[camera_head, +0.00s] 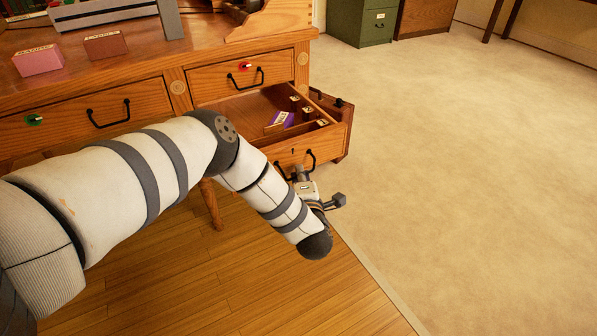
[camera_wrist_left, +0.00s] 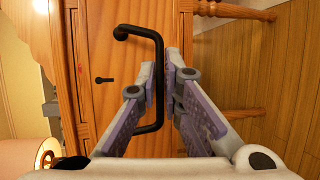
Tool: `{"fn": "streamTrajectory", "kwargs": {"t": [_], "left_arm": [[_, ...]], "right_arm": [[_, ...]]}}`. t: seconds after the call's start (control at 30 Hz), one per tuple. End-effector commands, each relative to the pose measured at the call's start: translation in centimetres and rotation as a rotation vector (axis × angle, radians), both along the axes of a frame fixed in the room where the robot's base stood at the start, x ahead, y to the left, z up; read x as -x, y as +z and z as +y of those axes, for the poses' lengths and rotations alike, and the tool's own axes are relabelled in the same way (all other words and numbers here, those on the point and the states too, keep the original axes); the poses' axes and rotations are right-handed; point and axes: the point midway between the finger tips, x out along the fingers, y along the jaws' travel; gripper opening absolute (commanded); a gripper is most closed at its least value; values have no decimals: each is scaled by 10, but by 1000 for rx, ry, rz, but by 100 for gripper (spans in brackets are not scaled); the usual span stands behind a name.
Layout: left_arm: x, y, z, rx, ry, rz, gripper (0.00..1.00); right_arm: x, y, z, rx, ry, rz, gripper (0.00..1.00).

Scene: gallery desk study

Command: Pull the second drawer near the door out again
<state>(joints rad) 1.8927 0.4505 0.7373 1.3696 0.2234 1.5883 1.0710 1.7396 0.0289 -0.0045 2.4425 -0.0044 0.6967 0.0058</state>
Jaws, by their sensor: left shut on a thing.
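The second drawer (camera_head: 332,139), below the one with a red lock marker, stands pulled out of the wooden desk. Its inside shows, with a purple item (camera_head: 282,119) lying in it. My left gripper (camera_head: 299,173) is at the drawer's front, at its black handle (camera_head: 311,157). In the left wrist view the black handle (camera_wrist_left: 158,60) passes between the two fingers of my left gripper (camera_wrist_left: 166,85), which are shut on its bar. A keyhole shows beside the handle on the drawer front (camera_wrist_left: 98,110). My right gripper is not in view.
The upper drawer (camera_head: 220,82) and the left drawer (camera_head: 75,112), with a green lock marker, are closed. Pink (camera_head: 37,61) and brown (camera_head: 105,45) card boxes stand on the desk top. A green cabinet (camera_head: 362,22) is at the back. Carpet right of the drawer is clear.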

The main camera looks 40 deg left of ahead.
Motion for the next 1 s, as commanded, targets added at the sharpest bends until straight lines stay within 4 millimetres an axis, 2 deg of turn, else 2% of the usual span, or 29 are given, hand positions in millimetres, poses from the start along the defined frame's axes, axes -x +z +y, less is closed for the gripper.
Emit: {"fn": "streamTrajectory", "kwargs": {"t": [0.5,0.53,0.6,0.87,1.0], "left_arm": [[1,1,-2,0,1,-3,0],[1,1,-2,0,1,-3,14],[1,1,-2,1,1,-2,28],[1,0,-2,0,1,-1,28],[10,2,-12,3,-1,1,28]], "right_arm": [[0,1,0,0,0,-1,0],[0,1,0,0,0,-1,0],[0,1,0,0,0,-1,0],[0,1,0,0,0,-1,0],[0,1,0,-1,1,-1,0]]}}
